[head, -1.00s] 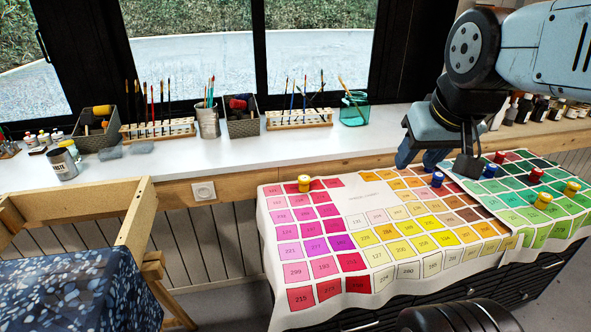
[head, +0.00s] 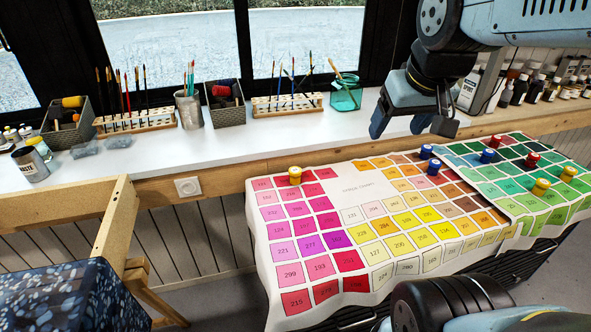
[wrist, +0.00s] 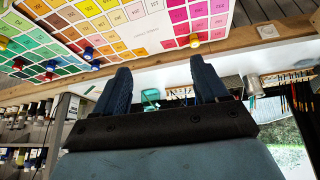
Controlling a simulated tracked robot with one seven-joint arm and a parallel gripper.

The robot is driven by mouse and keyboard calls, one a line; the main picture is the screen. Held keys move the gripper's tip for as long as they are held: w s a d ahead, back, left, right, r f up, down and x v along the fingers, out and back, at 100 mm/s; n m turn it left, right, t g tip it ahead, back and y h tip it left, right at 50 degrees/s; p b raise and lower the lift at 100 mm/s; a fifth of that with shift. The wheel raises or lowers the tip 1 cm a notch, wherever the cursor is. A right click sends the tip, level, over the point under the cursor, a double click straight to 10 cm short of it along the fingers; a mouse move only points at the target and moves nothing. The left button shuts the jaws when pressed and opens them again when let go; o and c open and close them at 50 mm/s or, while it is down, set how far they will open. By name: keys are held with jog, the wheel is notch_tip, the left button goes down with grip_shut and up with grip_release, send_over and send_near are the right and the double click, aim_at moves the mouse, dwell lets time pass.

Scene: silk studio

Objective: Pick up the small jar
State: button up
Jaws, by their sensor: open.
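Several small jars with yellow, blue and red lids stand on colour charts; which one the task means cannot be told. On the left chart are a yellow jar (head: 295,176) and two blue jars, one farther back (head: 426,152) and one nearer (head: 433,168). On the green chart are a blue jar (head: 487,156), red jars (head: 532,159) and yellow jars (head: 541,187). My gripper (head: 398,122) is open and empty, above and left of the two blue jars in the head view. The wrist view shows its spread fingers (wrist: 160,72), with the yellow jar (wrist: 194,41) and a blue jar (wrist: 88,53) beyond them.
The charts (head: 362,189) cover a dark cabinet. Behind is a white windowsill counter (head: 230,150) with brush racks (head: 135,122), a metal cup (head: 189,110), a teal glass (head: 345,93) and bottles at right. A wooden frame (head: 120,220) stands at left.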

jog(key=shift+o, duration=0.3)
jog(key=w+a+f+n, duration=0.2)
jog(key=w, duration=0.7)
jog(key=shift+w+a+n+g, duration=0.35)
jog(key=shift+n+g, duration=0.05)
jog(key=n+g+y, duration=0.2)
jog(key=n+y, duration=0.2)
jog(key=n, duration=0.4)
send_over(295, 170)
jog(key=s+d, duration=0.2)
jog(key=d, duration=0.2)
notch_tip(295, 170, down, 22)
jog(key=f, duration=0.1)
jog(key=x, duration=0.8)
jog(key=shift+w+a+f, duration=0.1)
jog(key=shift+w+a, duration=0.1)
jog(key=shift+s+x, duration=0.2)
jog(key=shift+x, duration=1.25)
jog(key=shift+s+x, duration=0.2)
jog(key=shift+x, duration=1.3)
jog(key=shift+d+f, duration=0.15)
jog(key=shift+d, duration=0.05)
jog(key=shift+c, duration=0.2)
jog(key=c, duration=1)
